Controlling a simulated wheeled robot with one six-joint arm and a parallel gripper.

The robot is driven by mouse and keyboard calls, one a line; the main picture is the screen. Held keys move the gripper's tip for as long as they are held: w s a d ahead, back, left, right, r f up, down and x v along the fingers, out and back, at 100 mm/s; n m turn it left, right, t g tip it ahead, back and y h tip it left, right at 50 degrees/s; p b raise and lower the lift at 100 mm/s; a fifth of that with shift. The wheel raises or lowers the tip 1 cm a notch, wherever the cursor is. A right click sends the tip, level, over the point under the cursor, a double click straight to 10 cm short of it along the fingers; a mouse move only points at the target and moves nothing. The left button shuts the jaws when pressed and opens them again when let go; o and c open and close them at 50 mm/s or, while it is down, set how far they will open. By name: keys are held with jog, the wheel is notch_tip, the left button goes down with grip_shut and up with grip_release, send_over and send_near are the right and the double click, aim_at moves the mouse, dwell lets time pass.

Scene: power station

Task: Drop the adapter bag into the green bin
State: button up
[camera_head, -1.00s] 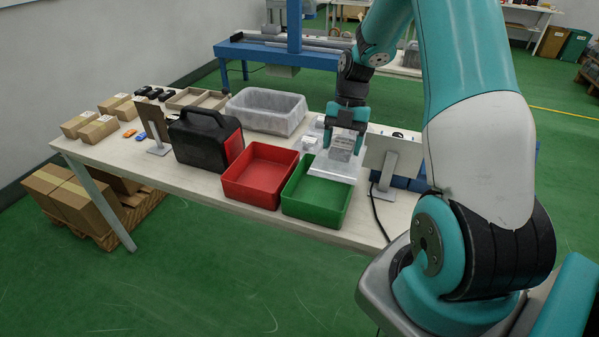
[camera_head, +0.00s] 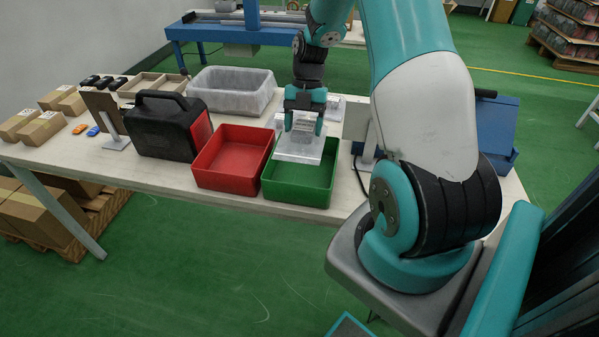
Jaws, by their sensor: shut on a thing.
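The adapter bag (camera_head: 300,145) is a clear, flat packet with a greyish item inside. My gripper (camera_head: 303,122) is shut on its upper part and points down. The bag hangs over the back part of the green bin (camera_head: 298,194), an open shallow tray at the front of the table. The bag hides part of the bin's back wall; I cannot tell its exact height above the rim. The inside of the bin that shows is bare.
A red bin (camera_head: 233,160) stands just left of the green one. A black case (camera_head: 163,125) and a grey tub (camera_head: 232,91) are further left and behind. A grey stand (camera_head: 357,122) is close on the right. Small clear packets (camera_head: 334,106) lie behind the bag.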

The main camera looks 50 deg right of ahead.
jog(key=o, duration=1.1)
jog(key=p+v, duration=0.1)
jog(key=v, duration=1.6)
jog(key=shift+r, duration=0.2)
jog(key=shift+s+a, duration=0.1)
jog(key=s+a+r+m, duration=0.1)
jog(key=a+r+m, duration=0.15)
jog(key=a, duration=0.55)
jog(key=s+a+r+m+t, duration=0.1)
jog(key=a+m, duration=0.2)
jog(key=a, duration=0.5)
jog(key=s+a+r+m, duration=0.1)
jog(key=s+a+m, duration=0.1)
jog(key=a, duration=0.7)
jog(key=s+a+f+m+t, duration=0.1)
jog(key=s+a+m, duration=0.8)
jog(key=s, duration=0.7)
jog(key=a, duration=0.3)
jog(key=shift+a+f, duration=0.4)
